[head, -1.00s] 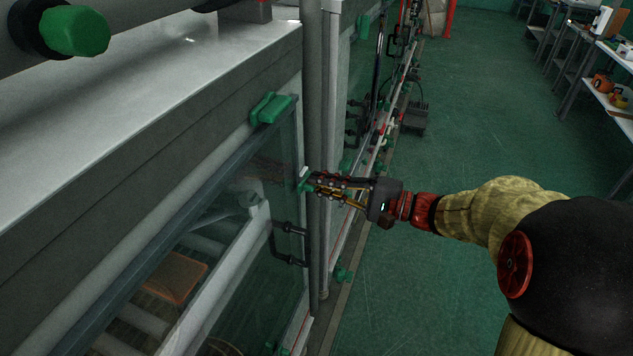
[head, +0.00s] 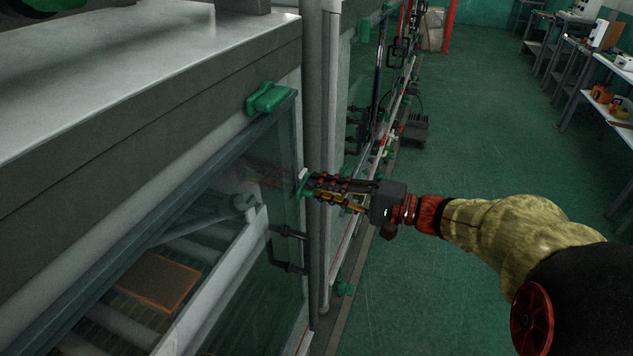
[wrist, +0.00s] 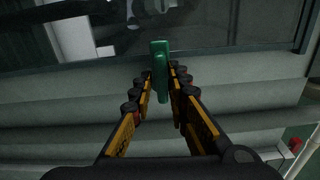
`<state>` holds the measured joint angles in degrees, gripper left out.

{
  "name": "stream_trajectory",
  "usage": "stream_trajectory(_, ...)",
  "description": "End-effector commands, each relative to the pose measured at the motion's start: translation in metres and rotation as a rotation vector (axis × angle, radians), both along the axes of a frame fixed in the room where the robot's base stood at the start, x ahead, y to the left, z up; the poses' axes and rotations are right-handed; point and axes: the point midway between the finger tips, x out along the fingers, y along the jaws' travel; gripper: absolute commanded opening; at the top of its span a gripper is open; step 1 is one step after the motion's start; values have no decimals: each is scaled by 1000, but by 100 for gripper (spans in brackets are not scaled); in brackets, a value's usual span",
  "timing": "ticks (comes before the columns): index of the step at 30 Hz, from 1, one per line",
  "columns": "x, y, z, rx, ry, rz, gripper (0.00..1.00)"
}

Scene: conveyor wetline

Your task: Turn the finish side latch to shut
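The green side latch (wrist: 160,70) sits at the edge of the glazed door and stands upright in the wrist view. My gripper (wrist: 161,75) has one finger on each side of it, with the fingertips very close to its sides. I cannot tell whether they touch it. In the head view my gripper (head: 308,185) reaches from the right to the door's near-vertical side edge, and only a bit of the side latch (head: 303,188) shows past the fingertips. The door (head: 240,240) lies against its frame.
Another green latch (head: 268,98) sits on the door's top edge. A grey vertical post (head: 314,120) stands just beyond the door. An orange-edged panel (head: 158,282) lies behind the glass.

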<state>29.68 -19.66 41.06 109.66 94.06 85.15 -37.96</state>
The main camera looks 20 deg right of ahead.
Motion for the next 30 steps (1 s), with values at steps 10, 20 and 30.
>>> stream_trajectory(10,0,0,2,1,-2,0,30)
stream_trajectory(20,-8,-13,2,0,-3,-3,30)
stream_trajectory(30,-26,-38,2,0,-3,-3,30)
